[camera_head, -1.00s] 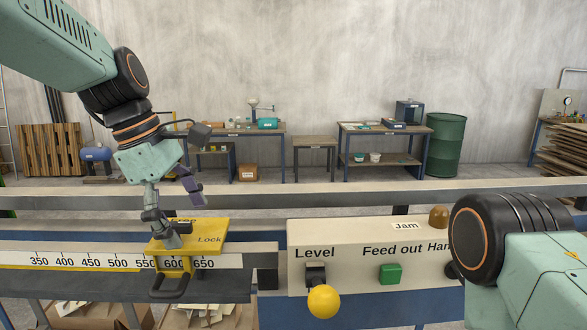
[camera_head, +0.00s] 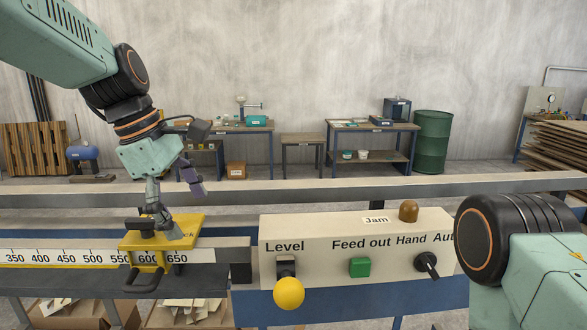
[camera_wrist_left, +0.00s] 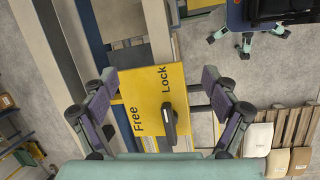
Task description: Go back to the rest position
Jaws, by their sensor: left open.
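My left gripper (camera_head: 180,202) is open and empty over the yellow stop block (camera_head: 188,224), which sits on the ruler rail (camera_head: 60,256). One finger reaches down in front of the block's top in the head view and partly hides its lettering; I cannot tell whether it touches. In the left wrist view, the fingers (camera_wrist_left: 165,112) stand wide apart at either side of the yellow block (camera_wrist_left: 150,95), marked Free and Lock.
A control panel (camera_head: 330,225) stands right of the block, with a yellow level knob (camera_head: 289,293), a green button (camera_head: 360,267), a black switch (camera_head: 427,264) and an amber dome (camera_head: 409,211). A long rail (camera_head: 350,188) runs behind. Workbenches and a green drum (camera_head: 432,140) stand far back.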

